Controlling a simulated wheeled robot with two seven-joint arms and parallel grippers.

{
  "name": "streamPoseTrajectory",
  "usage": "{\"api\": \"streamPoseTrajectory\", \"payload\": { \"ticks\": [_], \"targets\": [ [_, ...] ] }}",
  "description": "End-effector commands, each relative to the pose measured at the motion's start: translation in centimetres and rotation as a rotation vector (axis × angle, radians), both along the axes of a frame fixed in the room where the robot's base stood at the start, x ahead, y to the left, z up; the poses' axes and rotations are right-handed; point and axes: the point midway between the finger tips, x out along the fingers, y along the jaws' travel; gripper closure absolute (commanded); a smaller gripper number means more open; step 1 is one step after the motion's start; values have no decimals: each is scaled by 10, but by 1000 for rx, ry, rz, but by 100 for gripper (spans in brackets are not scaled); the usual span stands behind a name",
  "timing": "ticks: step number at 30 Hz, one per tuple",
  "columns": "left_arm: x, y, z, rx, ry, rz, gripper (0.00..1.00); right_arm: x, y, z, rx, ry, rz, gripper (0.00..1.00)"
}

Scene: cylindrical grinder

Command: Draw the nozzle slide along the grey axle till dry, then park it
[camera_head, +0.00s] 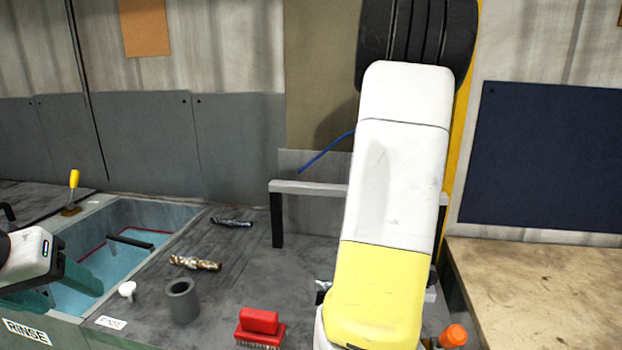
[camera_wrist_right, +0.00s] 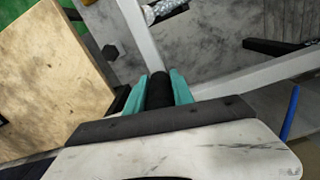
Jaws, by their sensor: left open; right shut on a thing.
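In the right wrist view, my right gripper (camera_wrist_right: 159,92) is shut on a black cylindrical grip (camera_wrist_right: 160,88), which looks like the nozzle slide's handle. The rest of the slide is hidden. A pale silver-grey shaft (camera_wrist_right: 166,10), probably the grey axle, shows at that view's top edge, apart from the fingers and partly cut off. In the head view my right arm covers the right gripper and most of this station; only a small metallic bit (camera_head: 322,288) shows beside the arm. My left gripper (camera_head: 72,284) is open and empty at the rinse tank.
A light rail (camera_head: 312,187) on dark posts and a blue hose (camera_head: 326,152) stand behind. The rinse tank (camera_head: 183,228) is at left. A dark shaft (camera_head: 232,222), brownish shaft (camera_head: 195,263), grey cup (camera_head: 182,302) and red brush (camera_head: 260,322) are on the bench. A wooden top (camera_head: 540,290) is right.

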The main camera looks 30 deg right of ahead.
Motion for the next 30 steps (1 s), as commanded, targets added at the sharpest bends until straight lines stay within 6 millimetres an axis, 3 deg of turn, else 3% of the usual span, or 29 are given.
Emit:
{"api": "streamPoseTrajectory", "payload": {
  "ticks": [3,10,16,27,28,30],
  "targets": [
    [0,0,0,0,0,0,42,-21,-27,1,-2,-1,-8,100],
    [0,0,0,0,0,0,42,-43,-58,1,-2,-1,-4,100],
    [0,0,0,0,0,0,42,-51,-68,1,-3,-1,-2,100],
    [0,0,0,0,0,0,42,-51,-69,1,-2,-2,-1,100],
    [0,0,0,0,0,0,42,-51,-69,1,-2,-2,-1,69],
    [0,0,0,0,0,0,42,-51,-69,1,-2,-2,-1,56]
  ]
}}
